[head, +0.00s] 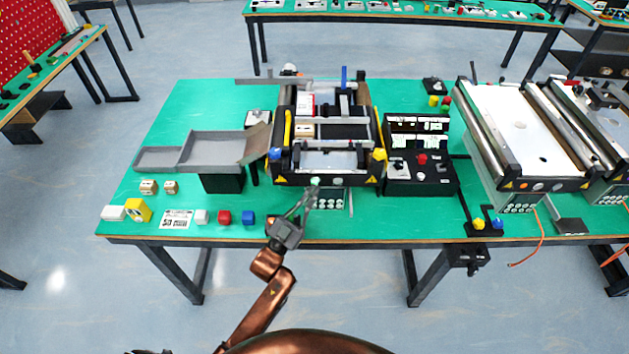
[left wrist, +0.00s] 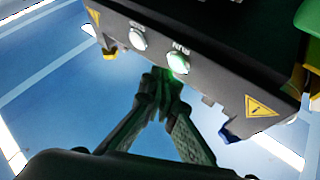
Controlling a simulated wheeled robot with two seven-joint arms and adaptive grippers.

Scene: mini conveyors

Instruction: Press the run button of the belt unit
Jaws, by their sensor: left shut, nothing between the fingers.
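The belt unit (head: 325,181) stands at the middle of the green table, its front panel facing me. In the left wrist view the closed fingertips (left wrist: 160,76) end close to the run button. I cannot tell whether they touch it. My right gripper is not in view.
A black control box (head: 420,187) with a red knob stands right of the unit. A grey chute (head: 210,147) lies to the left, with small blocks (head: 224,217) in front. A larger conveyor (head: 518,130) stands at right. The floor in front is clear.

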